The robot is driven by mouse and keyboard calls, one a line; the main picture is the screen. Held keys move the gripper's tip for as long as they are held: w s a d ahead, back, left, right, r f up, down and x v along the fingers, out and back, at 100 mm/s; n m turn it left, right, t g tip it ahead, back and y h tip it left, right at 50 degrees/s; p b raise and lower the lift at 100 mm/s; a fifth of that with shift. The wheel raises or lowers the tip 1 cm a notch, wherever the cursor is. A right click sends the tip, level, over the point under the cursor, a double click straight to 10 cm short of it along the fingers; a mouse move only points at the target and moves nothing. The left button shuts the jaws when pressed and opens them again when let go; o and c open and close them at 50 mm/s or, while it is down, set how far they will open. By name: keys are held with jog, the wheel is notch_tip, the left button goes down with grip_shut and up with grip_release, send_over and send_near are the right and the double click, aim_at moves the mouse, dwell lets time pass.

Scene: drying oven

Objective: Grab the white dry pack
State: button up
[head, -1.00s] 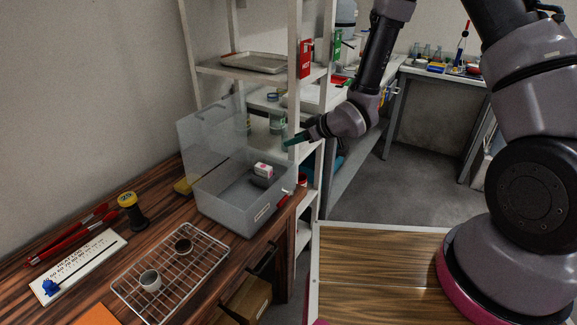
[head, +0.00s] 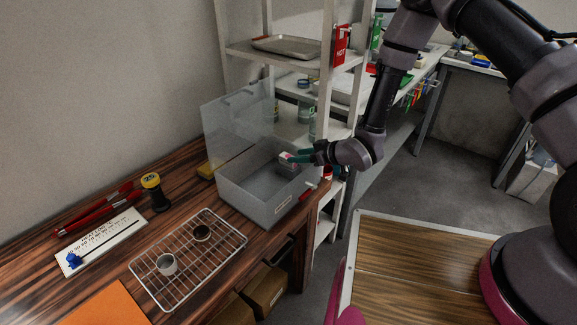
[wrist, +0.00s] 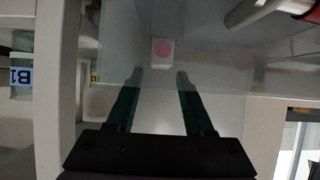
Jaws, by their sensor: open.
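The white dry pack (head: 287,158), a small white block with a pink-red mark, is inside the open translucent bin (head: 262,208). In the wrist view the pack (wrist: 162,50) shows its pink round dot straight ahead, beyond and between the fingertips. My gripper (head: 296,157) is at the bin's right side in the head view, its green fingers close to the pack. In the wrist view my gripper (wrist: 157,78) is open, with nothing between its fingers. Whether the fingers touch the pack cannot be told.
The bin's clear lid (head: 235,122) stands raised behind it. A shelf post (head: 327,85) rises close to my arm. A wire rack (head: 190,262) with two small cups lies on the wooden bench left of the bin.

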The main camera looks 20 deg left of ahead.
aim_at(288, 165)
jog(key=x, duration=0.3)
jog(key=shift+a+f, duration=0.1)
grip_shut()
